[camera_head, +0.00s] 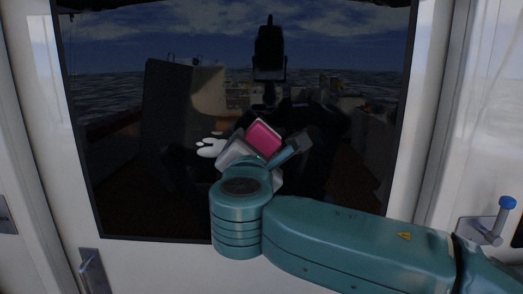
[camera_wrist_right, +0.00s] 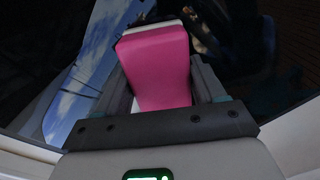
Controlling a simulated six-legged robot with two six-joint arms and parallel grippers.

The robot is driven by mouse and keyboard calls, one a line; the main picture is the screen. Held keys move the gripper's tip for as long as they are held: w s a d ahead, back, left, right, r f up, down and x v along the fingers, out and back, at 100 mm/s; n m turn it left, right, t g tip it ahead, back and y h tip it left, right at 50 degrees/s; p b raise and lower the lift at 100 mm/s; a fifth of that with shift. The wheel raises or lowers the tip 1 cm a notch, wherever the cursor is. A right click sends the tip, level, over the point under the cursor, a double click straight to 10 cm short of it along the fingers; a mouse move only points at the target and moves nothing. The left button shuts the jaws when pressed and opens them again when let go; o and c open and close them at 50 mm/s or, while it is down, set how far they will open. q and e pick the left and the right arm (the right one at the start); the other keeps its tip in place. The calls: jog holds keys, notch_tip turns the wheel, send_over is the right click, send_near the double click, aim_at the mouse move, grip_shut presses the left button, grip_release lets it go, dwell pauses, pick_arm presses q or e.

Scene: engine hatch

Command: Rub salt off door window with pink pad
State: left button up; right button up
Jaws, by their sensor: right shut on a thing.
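The door window (camera_head: 120,200) is a large dark pane in a white door, with reflections of sea, sky and a robot shape in it. White salt (camera_head: 211,147) shows as a small patch on the glass, just left of my right gripper. My right gripper (camera_head: 262,143) is in front of the glass and shut on the pink pad (camera_head: 264,138). In the right wrist view the pink pad (camera_wrist_right: 158,68) sits between the two fingers, with a pale layer at its far end. I cannot tell whether the pad touches the glass. My left gripper is not in view.
The white door frame (camera_head: 428,100) borders the window on the right. Another metal handle (camera_head: 92,268) is at the lower left.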

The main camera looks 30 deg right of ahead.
jog(key=shift+w+a+p, duration=0.25)
jog(key=shift+w+a, duration=0.5)
jog(key=shift+a, duration=0.35)
jog(key=shift+w+a+p, duration=0.25)
jog(key=shift+w+a, duration=0.45)
jog(key=shift+a, duration=0.35)
jog(key=shift+w+a, duration=0.2)
jog(key=shift+w+a+p, duration=0.35)
jog(key=shift+w+a, duration=0.05)
jog(key=shift+a, duration=0.2)
jog(key=shift+w+a+p, duration=0.3)
jog(key=shift+w+a, duration=0.05)
jog(key=shift+a, duration=0.2)
jog(key=shift+w+a+r, duration=0.1)
jog(key=shift+a, duration=0.05)
jog(key=shift+w+a+p, duration=0.35)
jog(key=shift+w+a, duration=0.1)
jog(key=shift+a, duration=0.2)
jog(key=shift+w+a+p, duration=0.35)
jog(key=shift+w+a, duration=0.1)
jog(key=shift+a, duration=0.2)
jog(key=shift+d, duration=0.1)
jog(key=shift+s, duration=0.1)
